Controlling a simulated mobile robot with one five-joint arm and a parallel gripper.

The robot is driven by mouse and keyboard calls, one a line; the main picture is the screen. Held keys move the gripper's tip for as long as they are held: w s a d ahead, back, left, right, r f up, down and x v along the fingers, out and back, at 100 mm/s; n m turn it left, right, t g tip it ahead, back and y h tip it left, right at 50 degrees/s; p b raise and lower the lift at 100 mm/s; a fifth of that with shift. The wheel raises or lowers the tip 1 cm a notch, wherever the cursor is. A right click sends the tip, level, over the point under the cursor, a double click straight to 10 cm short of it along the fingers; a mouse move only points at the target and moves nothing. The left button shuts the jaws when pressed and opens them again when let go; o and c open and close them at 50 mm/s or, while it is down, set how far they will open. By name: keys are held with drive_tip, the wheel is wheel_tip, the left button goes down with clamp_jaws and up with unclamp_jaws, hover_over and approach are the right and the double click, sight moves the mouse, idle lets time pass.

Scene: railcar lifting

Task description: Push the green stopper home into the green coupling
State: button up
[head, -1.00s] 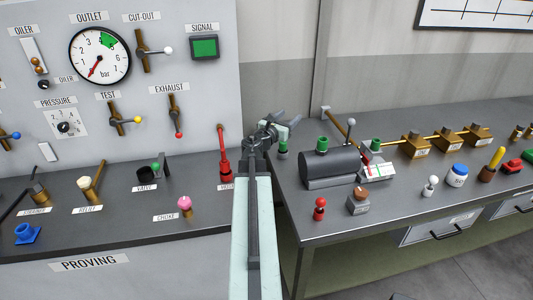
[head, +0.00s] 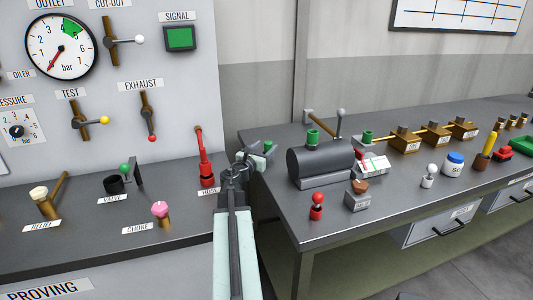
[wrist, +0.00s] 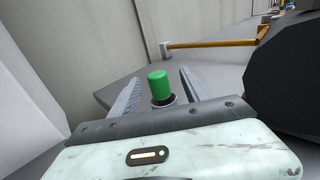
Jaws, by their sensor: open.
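A solid green cylinder, which looks like the green stopper (wrist: 159,84), stands upright in the wrist view. It rests on or in a dark round base with a pale rim. My gripper (wrist: 158,92) is open, with one jaw on each side of it and gaps between. In the head view my gripper (head: 256,156) is at the bench's left end, and the green top (head: 268,146) shows just beyond it, partly hidden. Green collars stand on the black tank (head: 313,136) and beside the brass pipe (head: 367,137). I cannot tell which green part is the coupling.
The dark tank (head: 320,165) stands close to the right of my gripper and fills the wrist view's right side. A red-topped knob (head: 317,203) and a grey block (head: 358,198) stand in front. The grey proving panel (head: 180,90) and red hose lever (head: 204,165) are left.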

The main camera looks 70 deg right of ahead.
drive_tip(key=d, duration=0.7)
drive_tip(key=shift+s+a, duration=0.1)
clamp_jaws()
